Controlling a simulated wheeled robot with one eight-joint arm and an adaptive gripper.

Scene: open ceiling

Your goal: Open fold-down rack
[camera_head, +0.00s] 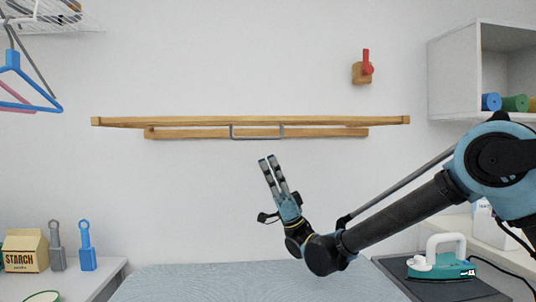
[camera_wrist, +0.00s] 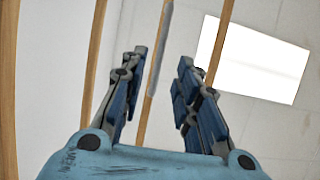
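The wooden rack (camera_head: 330,121) is on the back wall, seen nearly edge-on, with a long upper bar and a shorter rail under it. A grey metal U-shaped handle (camera_head: 257,138) hangs at its middle. My gripper (camera_head: 271,158) points up, just below and a little right of the handle in the head view. In the wrist view its two fingers (camera_wrist: 164,56) are apart with nothing held. Wooden bars (camera_wrist: 95,60) of the rack run across that view, and a grey metal strip (camera_wrist: 162,45) shows between the fingertips. I cannot tell whether any finger touches it.
A red and wooden hook (camera_head: 363,68) and an open white shelf box (camera_head: 452,75) are on the wall at right. A teal iron (camera_head: 440,266) stands below right. An ironing surface (camera_head: 240,283) lies below. Blue hanger (camera_head: 30,80) and starch box (camera_head: 25,250) are at left.

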